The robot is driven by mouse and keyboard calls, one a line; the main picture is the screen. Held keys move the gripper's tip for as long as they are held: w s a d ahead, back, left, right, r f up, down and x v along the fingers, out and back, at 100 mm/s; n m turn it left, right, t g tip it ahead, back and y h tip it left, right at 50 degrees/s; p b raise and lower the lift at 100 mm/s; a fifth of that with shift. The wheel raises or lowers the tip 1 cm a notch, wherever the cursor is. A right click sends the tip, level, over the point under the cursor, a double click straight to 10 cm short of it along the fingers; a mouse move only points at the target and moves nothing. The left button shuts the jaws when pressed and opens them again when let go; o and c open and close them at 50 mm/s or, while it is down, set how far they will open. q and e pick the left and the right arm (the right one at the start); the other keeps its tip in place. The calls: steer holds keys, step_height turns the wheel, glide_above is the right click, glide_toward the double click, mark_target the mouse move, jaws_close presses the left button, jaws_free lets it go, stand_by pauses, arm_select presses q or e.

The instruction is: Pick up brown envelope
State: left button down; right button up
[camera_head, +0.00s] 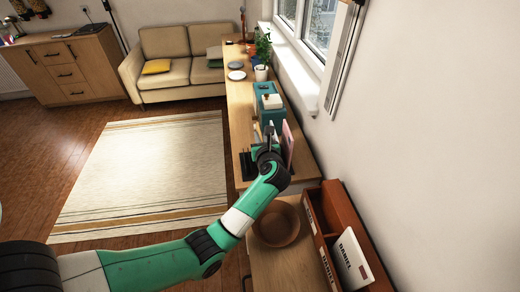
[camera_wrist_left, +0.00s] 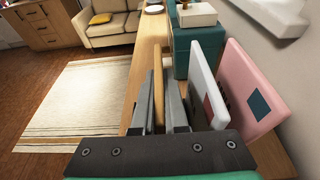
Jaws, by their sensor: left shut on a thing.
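My left gripper (camera_head: 264,143) is over the far counter, at the end of my green and white arm. In the left wrist view its two grey fingers (camera_wrist_left: 160,103) are shut on a thin upright brown envelope (camera_wrist_left: 158,88), seen nearly edge-on between them. The envelope's lower part is hidden by the gripper. I cannot tell whether it still touches the holder or counter below. My right gripper is not in view.
A white envelope (camera_wrist_left: 204,86) and a pink envelope (camera_wrist_left: 252,95) stand just right of the fingers. A teal box (camera_wrist_left: 197,45) stands behind. A wooden bowl (camera_head: 276,225) and a reddish-brown letter box (camera_head: 344,222) are nearer. The wall bounds the right side.

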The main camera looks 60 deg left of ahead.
arm_select(q)
steer(key=shift+r, duration=0.1)
step_height(320, 180, up, 18)
steer(key=p, duration=0.6)
